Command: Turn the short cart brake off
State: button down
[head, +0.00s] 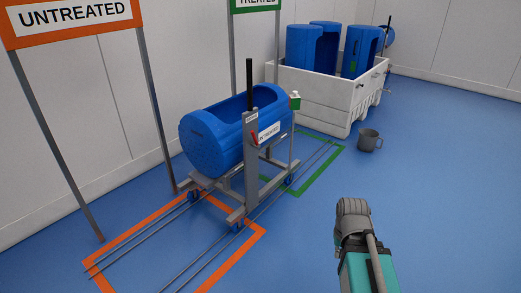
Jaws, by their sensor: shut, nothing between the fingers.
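A short grey wheeled cart (236,213) carries a blue tub (212,145) lying on its side, open at the top. A grey post (251,165) on its near side has a black upright bar (249,85) on top and a small label too small to read. A small red part (254,137) sits on the post beside a white "UNTREATED" plate (269,132). I cannot tell which part is the brake or how it is set. Part of my arm (355,235) shows at the lower right, apart from the cart. My gripper's fingers are not visible.
The cart stands on floor rails (180,222) between an orange-marked area (258,235) and a green-marked area (322,175). A grey mug-like container (369,140) stands on the floor. A white bin (318,95) holds blue tubs behind.

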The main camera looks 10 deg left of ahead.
aim_at(255, 144)
jog(key=u, duration=0.15)
jog(key=i, duration=1)
jog(key=u, duration=0.1)
